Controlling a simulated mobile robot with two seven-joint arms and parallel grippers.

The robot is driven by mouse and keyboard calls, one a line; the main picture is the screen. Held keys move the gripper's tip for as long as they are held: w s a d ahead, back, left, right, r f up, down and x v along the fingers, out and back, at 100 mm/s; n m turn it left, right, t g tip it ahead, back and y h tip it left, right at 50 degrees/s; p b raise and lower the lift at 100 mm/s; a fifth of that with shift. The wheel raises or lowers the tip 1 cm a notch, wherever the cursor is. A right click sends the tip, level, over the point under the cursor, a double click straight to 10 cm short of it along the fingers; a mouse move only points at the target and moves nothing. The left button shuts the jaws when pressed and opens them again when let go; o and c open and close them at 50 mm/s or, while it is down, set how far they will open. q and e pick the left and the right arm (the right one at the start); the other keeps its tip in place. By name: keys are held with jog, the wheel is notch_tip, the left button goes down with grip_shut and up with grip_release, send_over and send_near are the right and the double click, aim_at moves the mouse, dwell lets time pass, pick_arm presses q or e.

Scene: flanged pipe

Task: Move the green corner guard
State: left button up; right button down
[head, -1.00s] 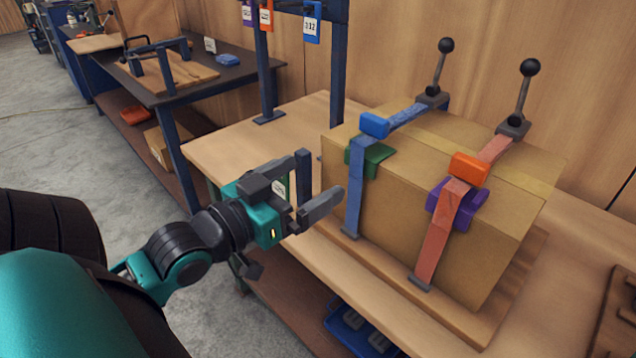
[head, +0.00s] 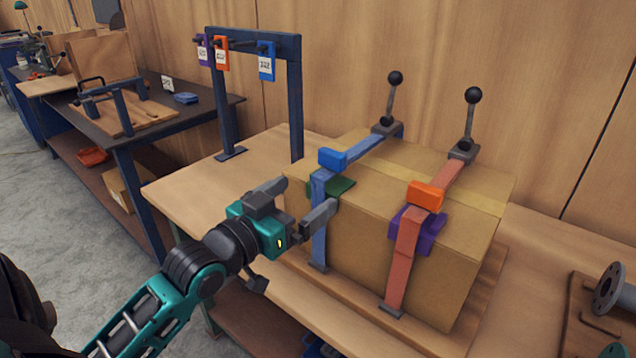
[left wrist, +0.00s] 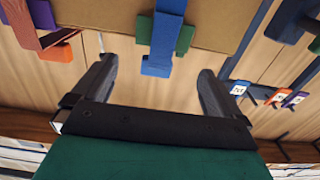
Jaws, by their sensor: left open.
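The green corner guard (head: 342,187) sits on the top front edge of a cardboard box (head: 350,235), under the blue strap (head: 319,220). It also shows in the left wrist view (left wrist: 184,38), partly hidden behind the blue strap. My left gripper (head: 308,199) is open and empty, just in front of the guard. In the left wrist view the guard lies ahead of the two spread fingers (left wrist: 158,85) and apart from them. In the head view a finger covers part of the guard. My right gripper is not in view.
A red strap (head: 405,262) with an orange block (head: 425,196) and a purple corner guard (head: 418,230) crosses the box at right. Two upright levers with black knobs stand behind. A blue rack (head: 297,95) with hanging tags stands at the back left. The table's left part is clear.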

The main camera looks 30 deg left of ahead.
aim_at(331, 187)
pick_arm(q)
jog(key=shift+w+d, duration=0.15)
jog(key=shift+w, duration=1.25)
jog(key=shift+w+d, duration=0.1)
jog(key=shift+w, duration=1.25)
jog(key=c, duration=1.1)
